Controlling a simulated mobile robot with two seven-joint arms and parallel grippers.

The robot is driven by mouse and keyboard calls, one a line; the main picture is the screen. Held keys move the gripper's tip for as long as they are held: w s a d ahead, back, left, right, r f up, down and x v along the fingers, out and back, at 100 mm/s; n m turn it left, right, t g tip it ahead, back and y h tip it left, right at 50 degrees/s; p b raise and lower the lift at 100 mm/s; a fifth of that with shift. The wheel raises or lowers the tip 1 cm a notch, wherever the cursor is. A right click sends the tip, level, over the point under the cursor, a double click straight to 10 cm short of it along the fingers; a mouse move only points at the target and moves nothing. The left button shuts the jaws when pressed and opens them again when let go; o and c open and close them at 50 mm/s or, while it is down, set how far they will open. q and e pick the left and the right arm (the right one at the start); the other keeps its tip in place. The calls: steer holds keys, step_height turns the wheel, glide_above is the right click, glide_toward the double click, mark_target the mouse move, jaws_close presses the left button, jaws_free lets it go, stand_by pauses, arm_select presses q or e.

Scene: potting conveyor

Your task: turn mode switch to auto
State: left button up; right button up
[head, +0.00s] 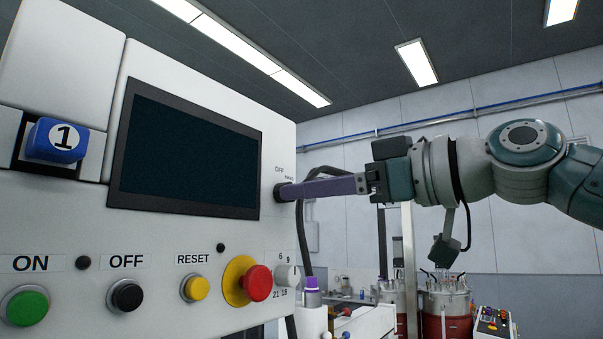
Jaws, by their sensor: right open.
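The mode switch (279,192) is a small dark knob near the right edge of the white control panel (170,240), to the right of the dark screen. The label OFF and a smaller label, hard to read, are printed above it. My right gripper (291,191) reaches in from the right with its long purple fingers level, their tips at the knob. The fingers are open but overlap in this view. The tips partly hide the knob, so I cannot tell whether they touch it or which way it points. My left gripper is not in view.
Below the screen (186,148) are a green ON button (27,306), a black OFF button (125,296), a yellow RESET button (194,288) and a red emergency button (257,283). A numbered white dial (286,278) sits under the switch. A blue block marked 1 (57,140) protrudes at left.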

steer(key=shift+p+x, duration=0.4)
steer(key=shift+x, duration=0.55)
steer(key=shift+f, duration=0.1)
steer(key=shift+c, duration=0.2)
jaws_close()
